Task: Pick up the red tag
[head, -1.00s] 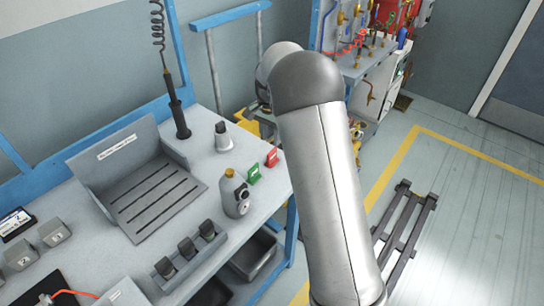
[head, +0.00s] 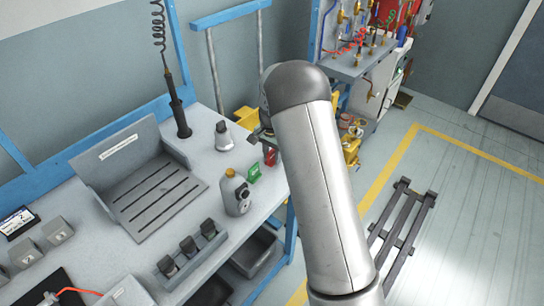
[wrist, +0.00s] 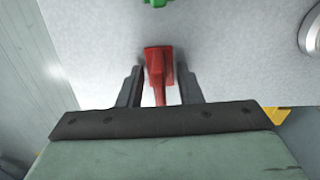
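The red tag (head: 270,156) stands upright near the right edge of the workbench, partly covered by my arm in the head view. In the wrist view the red tag (wrist: 159,62) lies between the two fingers of my gripper (wrist: 160,75). The fingers are open, with a narrow gap on each side of the tag. In the head view my gripper (head: 264,135) shows only in small part, close above the tag; my arm hides the rest.
A green tag (head: 254,174) stands just left of the red one and shows at the top of the wrist view (wrist: 157,3). A grey bottle (head: 236,193) and a small grey device (head: 223,136) stand nearby. The workbench edge is close on the right.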

